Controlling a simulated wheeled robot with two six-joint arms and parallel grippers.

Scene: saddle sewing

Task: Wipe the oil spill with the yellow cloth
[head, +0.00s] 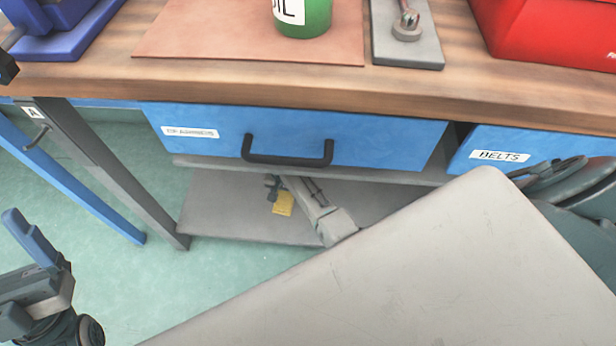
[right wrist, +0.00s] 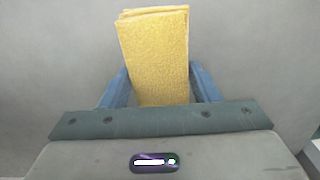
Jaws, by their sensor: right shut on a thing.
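The yellow cloth (right wrist: 155,60), folded into a flat pad, shows in the right wrist view. My right gripper (right wrist: 157,90) is shut on it, with a blue finger on each side, and the pad stands out beyond the fingertips. My left gripper (head: 38,265) is at the lower left of the head view, over the floor and away from the bench. One blue finger shows clearly, so its opening is unclear. I see no oil spill in either view. A green oil can (head: 304,16), cut off at the top, stands on the bench mat.
The wooden bench (head: 250,84) holds a brown mat (head: 190,35), a grey plate with a tool (head: 405,45) and a red box (head: 550,30). Blue drawers (head: 380,140) sit below. A yellow patch (head: 283,203) shows over the lower shelf (head: 220,215). A large grey surface hides the lower right.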

